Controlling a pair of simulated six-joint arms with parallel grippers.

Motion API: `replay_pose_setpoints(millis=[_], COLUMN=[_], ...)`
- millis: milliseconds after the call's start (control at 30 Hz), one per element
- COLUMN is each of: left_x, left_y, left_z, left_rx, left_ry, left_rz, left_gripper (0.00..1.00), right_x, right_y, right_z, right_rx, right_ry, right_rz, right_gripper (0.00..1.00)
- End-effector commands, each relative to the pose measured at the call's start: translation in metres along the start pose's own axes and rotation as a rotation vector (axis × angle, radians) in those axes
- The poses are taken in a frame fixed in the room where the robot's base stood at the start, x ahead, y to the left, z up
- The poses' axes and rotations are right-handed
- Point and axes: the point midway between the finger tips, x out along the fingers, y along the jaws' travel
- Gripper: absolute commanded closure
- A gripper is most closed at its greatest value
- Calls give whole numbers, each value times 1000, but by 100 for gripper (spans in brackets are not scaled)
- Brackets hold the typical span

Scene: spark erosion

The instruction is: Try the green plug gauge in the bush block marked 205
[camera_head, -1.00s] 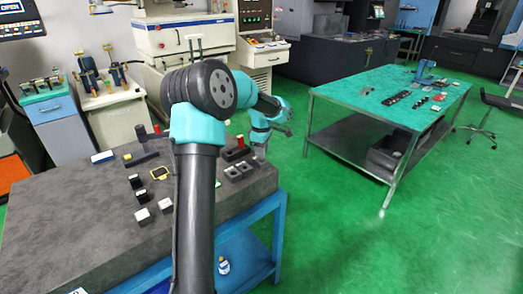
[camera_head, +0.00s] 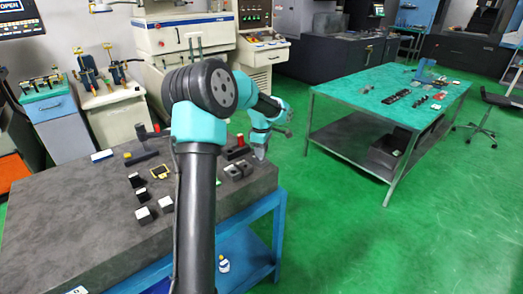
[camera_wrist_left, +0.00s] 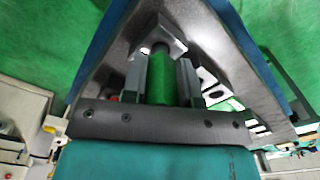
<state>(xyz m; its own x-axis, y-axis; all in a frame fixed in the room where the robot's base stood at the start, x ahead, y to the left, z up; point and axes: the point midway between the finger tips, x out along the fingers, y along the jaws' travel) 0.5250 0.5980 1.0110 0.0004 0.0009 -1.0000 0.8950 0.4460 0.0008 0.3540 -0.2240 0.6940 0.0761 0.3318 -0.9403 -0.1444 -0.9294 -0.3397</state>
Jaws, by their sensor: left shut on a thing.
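My left gripper (camera_wrist_left: 161,66) is shut on the green plug gauge (camera_wrist_left: 161,82), which sits between its two fingers in the left wrist view. The gauge's far end is at a grey block (camera_wrist_left: 172,38); I cannot tell whether it is in the bore or just above it. In the head view my left gripper (camera_head: 260,152) points down over the bench's right end, beside grey bush blocks (camera_head: 233,171). The gauge cannot be made out there, and the number 205 is not readable. My right gripper is not in view.
A red-topped piece (camera_head: 240,142) stands behind the blocks. White-topped blocks (camera_head: 144,215), a yellow-edged frame (camera_head: 160,172) and dark small pieces lie on the dark bench top (camera_head: 75,225). The bench's right edge is close to the gripper. My arm hides the middle.

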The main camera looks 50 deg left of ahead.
Motion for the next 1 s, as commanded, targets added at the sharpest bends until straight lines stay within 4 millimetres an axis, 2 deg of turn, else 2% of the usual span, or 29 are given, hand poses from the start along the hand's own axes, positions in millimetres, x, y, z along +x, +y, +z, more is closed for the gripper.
replay_pose_setpoints(millis=[1000], left_x=[9], left_y=[0], left_z=[0], left_rx=[0], left_ry=[0], left_rz=[-1], left_gripper=[98], right_x=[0], right_y=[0], right_z=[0], right_rx=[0], right_ry=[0], right_rz=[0], right_gripper=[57])
